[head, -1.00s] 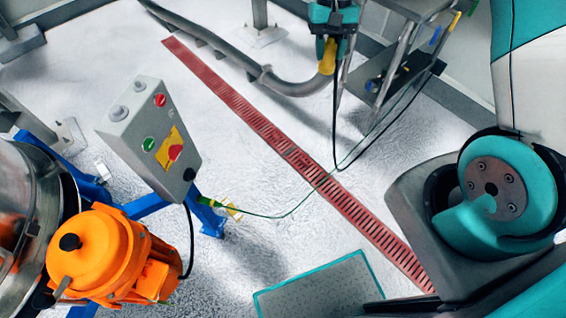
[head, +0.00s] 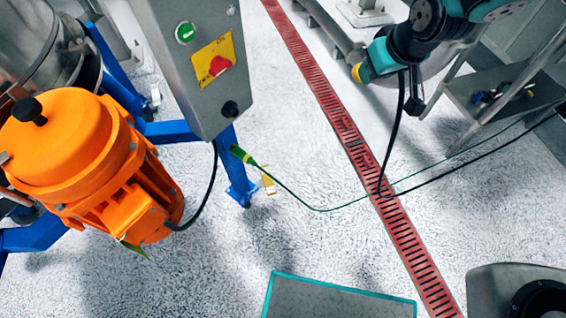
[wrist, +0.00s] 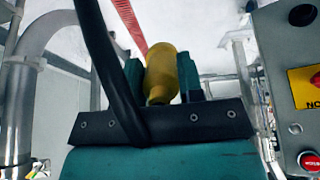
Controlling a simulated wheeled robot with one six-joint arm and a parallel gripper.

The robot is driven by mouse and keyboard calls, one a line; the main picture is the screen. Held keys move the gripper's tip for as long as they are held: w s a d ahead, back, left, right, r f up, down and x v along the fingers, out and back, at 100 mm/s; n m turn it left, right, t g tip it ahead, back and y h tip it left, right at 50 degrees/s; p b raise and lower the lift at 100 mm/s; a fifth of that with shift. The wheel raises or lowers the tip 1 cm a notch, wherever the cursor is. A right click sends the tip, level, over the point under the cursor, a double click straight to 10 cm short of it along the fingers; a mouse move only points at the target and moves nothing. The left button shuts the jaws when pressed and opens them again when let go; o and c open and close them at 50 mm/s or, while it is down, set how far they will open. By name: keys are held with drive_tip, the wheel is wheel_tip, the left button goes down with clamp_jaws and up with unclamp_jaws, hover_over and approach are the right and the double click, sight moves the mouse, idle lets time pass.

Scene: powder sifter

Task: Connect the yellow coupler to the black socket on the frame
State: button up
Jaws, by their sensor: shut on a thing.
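My gripper (head: 366,68) is shut on the yellow coupler (head: 357,73), whose yellow end points left and down in the head view. The coupler (wrist: 161,78) sits between the dark teal fingers in the wrist view. A black cable hangs below the gripper and trails off to the right. A round black socket (head: 230,108) shows low on the grey control box (head: 204,70), which stands by the blue frame (head: 229,160). The coupler is well apart from it, to its right.
An orange motor (head: 85,165) and a steel vessel sit at the left. A green wire (head: 300,200) runs from the blue leg across the red floor grate (head: 345,130). A metal cart (head: 510,95) stands at the right. A teal-edged plate (head: 340,300) lies at the front; the floor between is open.

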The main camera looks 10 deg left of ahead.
drive_tip(key=s+a+f+n+t+y+b, duration=0.1)
drive_tip(key=s+a+f+n+y+b, duration=0.2)
drive_tip(key=s+a+f+y+b, duration=0.6)
drive_tip(key=s+a+f+n+t+y+b, duration=0.1)
drive_tip(key=s+a+f+n+b, duration=0.2)
drive_tip(key=a+f+b, duration=0.7)
drive_tip(key=w+a+r+p, duration=0.2)
drive_tip(key=w+a+r, duration=0.1)
drive_tip(key=a+r, duration=0.1)
drive_tip(key=shift+w+r, duration=0.25)
drive_tip(key=shift+r, duration=0.15)
drive_tip(key=shift+f+b, duration=0.15)
drive_tip(key=shift+b, duration=0.4)
idle(0.3)
drive_tip(key=shift+w+a+p, duration=0.35)
drive_tip(key=shift+a+p, duration=0.05)
drive_tip(key=shift+a, duration=0.4)
idle(0.6)
drive_tip(key=o, duration=1.1)
drive_tip(key=shift+c, duration=0.2)
drive_tip(key=shift+d, duration=0.1)
